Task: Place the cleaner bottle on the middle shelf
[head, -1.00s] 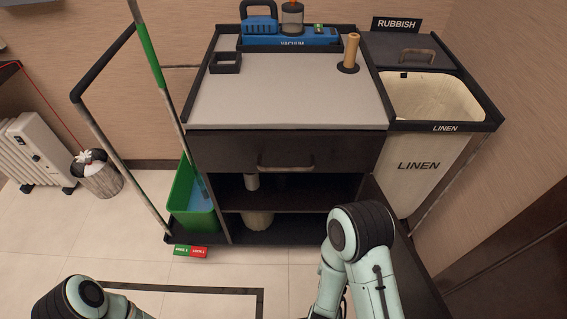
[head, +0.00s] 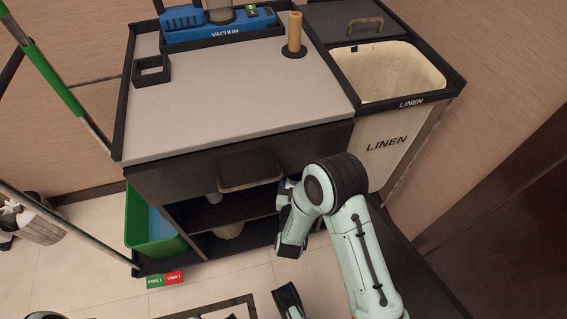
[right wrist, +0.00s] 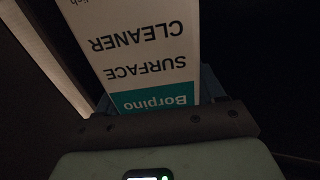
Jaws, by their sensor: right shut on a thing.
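The cleaner bottle (right wrist: 148,50) fills the top middle of the right wrist view; its white and teal label reads "Surface cleaner" upside down. My right gripper (right wrist: 160,95) is shut on it, with the dark fingers at both sides of the label. In the head view the right forearm reaches to the cart's open front, and its elbow hides the right part of the shelves; the bottle cannot be made out there. The middle shelf (head: 232,208) is a dark board under the drawer, partly in view.
The cart's drawer (head: 185,165) with its handle (head: 252,182) overhangs the shelves. A pale object (head: 214,198) is at the middle shelf and a round one (head: 229,230) is below. A green bucket (head: 138,222) stands left, the linen bin (head: 388,150) right.

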